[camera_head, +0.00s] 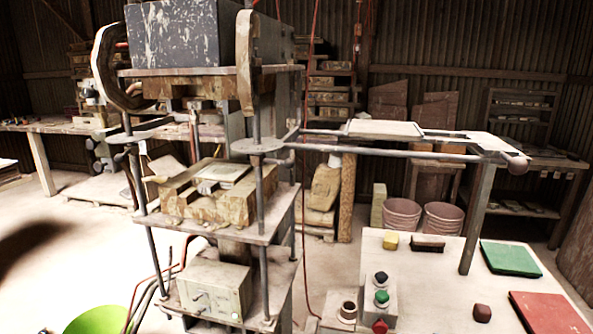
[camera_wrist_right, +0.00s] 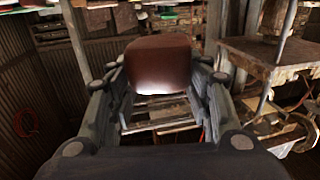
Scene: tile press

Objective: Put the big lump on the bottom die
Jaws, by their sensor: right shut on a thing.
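In the right wrist view, my right gripper (camera_wrist_right: 160,85) is shut on a big reddish-brown lump (camera_wrist_right: 158,58). The lump sits between the fingers and stands clear in the air. In the head view, the bottom die (camera_head: 222,172) lies on the press's lower plate, with wooden blocks around it and open space above. Neither of my grippers shows in the head view, and my left gripper is in no view. A smaller dark red lump (camera_head: 482,313) lies on the white table.
The press's upper block (camera_head: 180,35) and vertical rods (camera_head: 257,190) frame the die. A button box (camera_head: 380,300) stands on the white table (camera_head: 440,290), with a green mat (camera_head: 510,258), a red mat (camera_head: 548,312) and a yellow piece (camera_head: 391,240). A green bowl (camera_head: 97,321) is at bottom left.

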